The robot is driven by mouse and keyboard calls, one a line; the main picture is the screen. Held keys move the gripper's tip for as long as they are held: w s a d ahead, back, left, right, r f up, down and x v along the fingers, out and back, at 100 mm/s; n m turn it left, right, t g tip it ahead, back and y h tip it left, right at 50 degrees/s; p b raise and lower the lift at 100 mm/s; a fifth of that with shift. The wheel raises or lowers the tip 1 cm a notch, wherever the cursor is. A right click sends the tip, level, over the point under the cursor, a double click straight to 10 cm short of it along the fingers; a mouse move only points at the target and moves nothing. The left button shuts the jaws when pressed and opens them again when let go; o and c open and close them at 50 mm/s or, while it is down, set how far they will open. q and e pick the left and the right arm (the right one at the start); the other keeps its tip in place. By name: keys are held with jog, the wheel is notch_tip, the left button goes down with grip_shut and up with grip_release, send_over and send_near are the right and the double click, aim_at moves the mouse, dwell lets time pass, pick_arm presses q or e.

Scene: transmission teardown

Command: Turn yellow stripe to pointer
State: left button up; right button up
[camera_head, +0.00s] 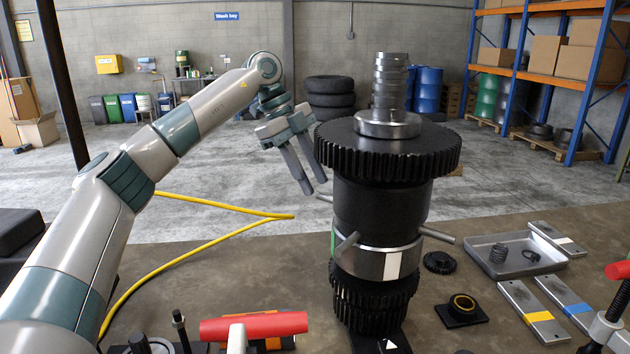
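A tall transmission stack (382,205) stands on the bench, with a large black gear on top, a black drum, a silver ring (365,263) with stub handles and a lower gear. The ring shows a white stripe (393,266) in front and a green stripe (333,241) at its left edge. No yellow stripe shows on the ring; its far side is hidden. A white triangular pointer (390,344) is on the dark base below. My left gripper (315,186) is open and empty, left of the stack beside the large gear. My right gripper is not in view.
A grey tray (485,264) with a spring, plates with yellow (540,316), blue and white bands, and small black parts lie to the right. A red-handled tool (254,326) is at the front. A yellow hose (190,250) runs left.

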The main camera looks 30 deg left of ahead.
pick_arm(q)
jog(key=shift+x, duration=1.05)
jog(key=shift+c, duration=0.7)
grip_shut()
